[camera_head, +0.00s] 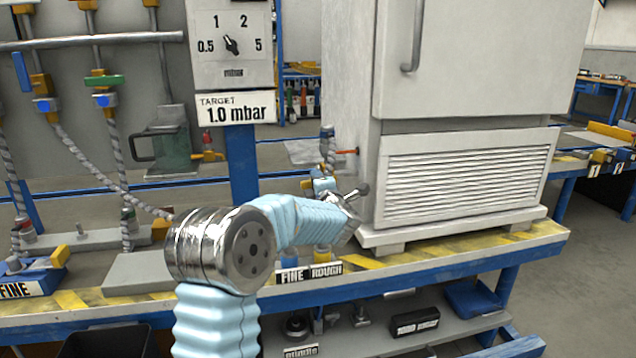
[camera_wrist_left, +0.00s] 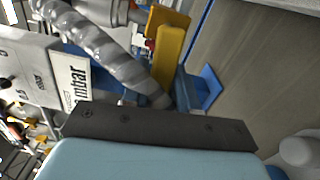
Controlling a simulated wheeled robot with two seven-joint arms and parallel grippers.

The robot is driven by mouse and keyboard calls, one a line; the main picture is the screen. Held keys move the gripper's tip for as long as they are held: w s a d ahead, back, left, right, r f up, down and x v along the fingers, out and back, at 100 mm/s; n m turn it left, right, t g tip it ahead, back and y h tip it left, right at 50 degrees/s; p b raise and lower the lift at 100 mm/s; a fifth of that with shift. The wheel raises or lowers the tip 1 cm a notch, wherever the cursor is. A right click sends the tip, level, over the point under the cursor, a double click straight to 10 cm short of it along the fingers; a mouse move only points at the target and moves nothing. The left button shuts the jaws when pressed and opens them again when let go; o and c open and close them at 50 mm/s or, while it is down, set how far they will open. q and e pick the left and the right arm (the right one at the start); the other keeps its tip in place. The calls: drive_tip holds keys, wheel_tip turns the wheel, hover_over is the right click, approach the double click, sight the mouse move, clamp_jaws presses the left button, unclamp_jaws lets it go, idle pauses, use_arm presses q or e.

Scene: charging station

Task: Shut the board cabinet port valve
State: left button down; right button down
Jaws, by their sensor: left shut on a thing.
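A small valve (camera_head: 323,184) with blue and yellow parts shows behind my left arm, beside the left side of the white cabinet (camera_head: 345,75). A grey hose (camera_head: 328,148) rises above it, near an orange stub at the cabinet wall. My left gripper (camera_head: 352,200) is at this valve, seen from behind. In the left wrist view, a yellow valve handle (camera_wrist_left: 168,62) and a blue part (camera_wrist_left: 208,88) sit just beyond the dark gripper edge. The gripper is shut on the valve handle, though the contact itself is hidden. My right gripper is not in view.
The cabinet stands on a blue-edged bench (camera_head: 440,262). A FINE ROUGH label (camera_head: 308,272) is on its front edge. A gauge board (camera_head: 232,45) and a 1.0 mbar target sign (camera_head: 237,109) stand behind. Pipes, hoses and other valves fill the left side.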

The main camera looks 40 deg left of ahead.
use_arm(q)
drive_tip(key=shift+r+m, duration=0.15)
drive_tip(key=shift+m, duration=0.35)
drive_tip(key=c, duration=1)
unclamp_jaws()
drive_tip(key=shift+o, duration=0.2)
drive_tip(key=shift+d, duration=0.1)
drive_tip(key=v, duration=1.3)
drive_tip(key=shift+s+d+b, duration=0.25)
drive_tip(key=shift+d+b, duration=0.05)
drive_tip(key=shift+b, duration=0.15)
